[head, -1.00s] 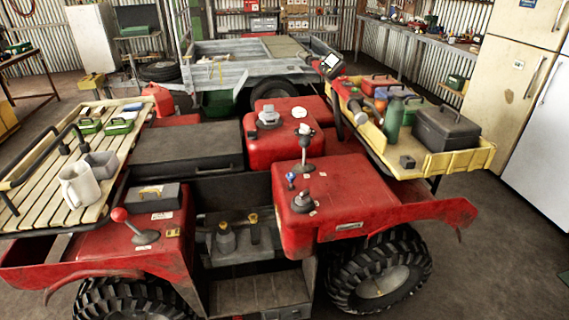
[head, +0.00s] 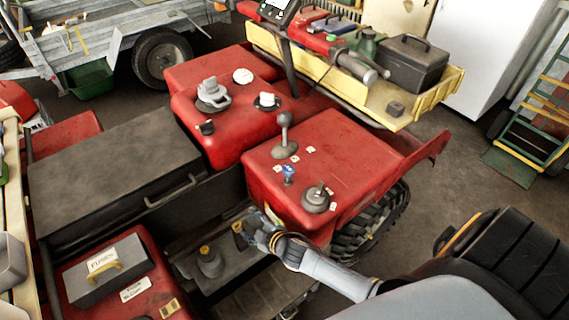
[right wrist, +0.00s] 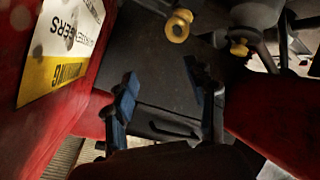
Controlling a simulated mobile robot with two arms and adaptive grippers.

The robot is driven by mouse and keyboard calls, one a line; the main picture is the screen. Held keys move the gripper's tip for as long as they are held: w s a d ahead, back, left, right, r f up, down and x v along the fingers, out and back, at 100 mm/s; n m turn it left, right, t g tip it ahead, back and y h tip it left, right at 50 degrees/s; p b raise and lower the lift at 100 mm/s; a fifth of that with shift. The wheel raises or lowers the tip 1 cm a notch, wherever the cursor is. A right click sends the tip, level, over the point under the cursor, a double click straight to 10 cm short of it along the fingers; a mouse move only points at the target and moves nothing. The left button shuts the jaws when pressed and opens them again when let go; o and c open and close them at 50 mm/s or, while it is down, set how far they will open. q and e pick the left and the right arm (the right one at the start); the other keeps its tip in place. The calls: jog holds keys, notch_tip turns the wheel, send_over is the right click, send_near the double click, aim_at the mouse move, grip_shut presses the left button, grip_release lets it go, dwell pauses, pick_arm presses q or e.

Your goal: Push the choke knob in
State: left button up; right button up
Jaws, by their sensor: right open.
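On the red quad body in the head view a small blue knob (head: 288,172) stands up on a short stem. Beside it are a grey lever (head: 284,135) and a round grey knob (head: 316,198). I cannot read which one is the choke knob. My right gripper (head: 256,219) is open and empty, low beside the red body's near-left side, below the blue knob and apart from it. In the right wrist view its blue-tipped fingers (right wrist: 162,84) are spread over the dark footwell. No choke knob lies between them. My left gripper is not in view.
Two yellow-topped fittings (head: 206,251) stand in the footwell; one yellow ring (right wrist: 178,26) shows close in the right wrist view. A warning sticker (right wrist: 62,45) is on the red panel. A grey fuses box (head: 104,268) sits left. A yellow rack (head: 400,112) stands behind.

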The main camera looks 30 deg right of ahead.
jog(key=w+a+r+n+t+y, duration=0.2)
jog(key=a+r+n, duration=0.1)
jog(key=r, duration=0.6)
jog(key=w+a+r+n+t+y, duration=0.1)
jog(key=w+a+r+n+y, duration=0.15)
jog(key=r, duration=0.75)
jog(key=w+a+r+n+t+y, duration=0.2)
jog(key=a+r+n+y, duration=0.1)
jog(key=r, duration=0.6)
jog(key=s+a+r+n+g+y, duration=0.4)
jog(key=a+r+n+g+y, duration=0.5)
jog(key=n, duration=0.6)
jog(key=n+g+h, duration=0.8)
jog(key=n+h, duration=0.4)
jog(key=h, duration=0.7)
send_over(288, 168)
notch_tip(288, 168, down, 4)
jog(key=r, duration=0.1)
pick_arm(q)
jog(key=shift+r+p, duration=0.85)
pick_arm(e)
notch_tip(288, 168, down, 14)
jog(key=shift+r, duration=0.25)
